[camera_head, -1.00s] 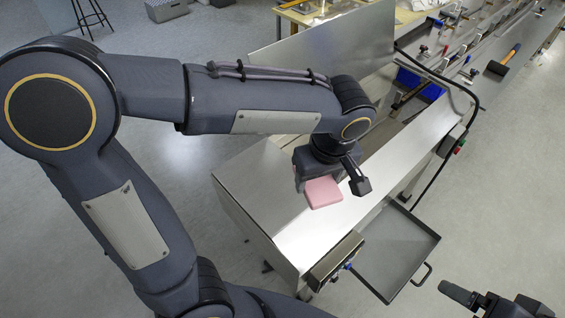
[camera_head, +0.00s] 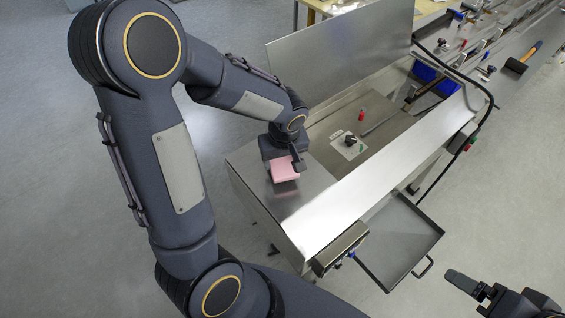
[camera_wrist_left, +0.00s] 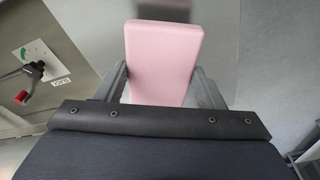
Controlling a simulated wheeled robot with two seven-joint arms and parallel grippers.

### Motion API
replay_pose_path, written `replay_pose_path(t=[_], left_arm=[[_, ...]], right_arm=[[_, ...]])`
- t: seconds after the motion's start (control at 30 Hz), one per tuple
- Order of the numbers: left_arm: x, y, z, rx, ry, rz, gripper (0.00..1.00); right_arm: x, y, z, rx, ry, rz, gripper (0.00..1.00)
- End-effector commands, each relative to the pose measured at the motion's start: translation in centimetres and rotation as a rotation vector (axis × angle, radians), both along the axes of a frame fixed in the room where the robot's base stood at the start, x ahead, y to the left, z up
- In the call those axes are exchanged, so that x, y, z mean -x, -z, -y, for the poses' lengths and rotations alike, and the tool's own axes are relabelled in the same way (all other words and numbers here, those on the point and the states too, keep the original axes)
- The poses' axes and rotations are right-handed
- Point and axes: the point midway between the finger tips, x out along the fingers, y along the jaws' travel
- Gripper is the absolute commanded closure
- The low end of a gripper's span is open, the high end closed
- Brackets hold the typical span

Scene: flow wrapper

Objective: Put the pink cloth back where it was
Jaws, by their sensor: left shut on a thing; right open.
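The pink cloth (camera_head: 284,170) is a folded, flat block in my left gripper (camera_head: 283,166), over the left part of the machine's steel top (camera_head: 250,165). In the left wrist view the pink cloth (camera_wrist_left: 162,50) sits between the two fingers of my left gripper (camera_wrist_left: 165,85), which is shut on it. A reddish reflection shows on the steel below it; I cannot tell whether it touches the surface. My right gripper (camera_head: 478,288) is open at the bottom right, away from the machine and partly cut off by the frame edge.
A raised steel cover (camera_head: 345,50) stands behind the top. A grey tray (camera_head: 400,245) juts out in front. Steel to the left and front of the cloth is bare.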

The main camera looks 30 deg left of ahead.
Motion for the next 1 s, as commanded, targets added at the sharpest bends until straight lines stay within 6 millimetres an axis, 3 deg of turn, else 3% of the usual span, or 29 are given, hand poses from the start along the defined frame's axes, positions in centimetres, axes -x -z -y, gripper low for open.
replay_pose_path(t=[0.17, 0.57, 0.6, 0.77, 1.0], left_arm=[[0.1, 2.4, 0.1, -0.001, 0.003, -0.005, 0.56], [0.1, 2.9, 0.2, 0.0, 0.002, -0.001, 0.56], [0.1, 2.9, 0.2, 0.0, 0.002, -0.002, 0.36], [0.1, 2.8, 0.2, 0.0, 0.002, -0.002, 0.16], [0.1, 2.8, 0.2, 0.0, 0.002, -0.002, 0.16]], right_arm=[[0.0, 0.1, 0.0, 0.0, 0.0, 0.0, 0.11], [0.0, 0.5, 0.0, 0.0, 0.0, 0.0, 0.11], [0.0, 0.5, 0.0, 0.0, 0.0, 0.0, 0.11], [0.0, 0.4, 0.0, 0.0, 0.0, 0.0, 0.11], [0.0, 0.4, 0.0, 0.0, 0.0, 0.0, 0.11]])
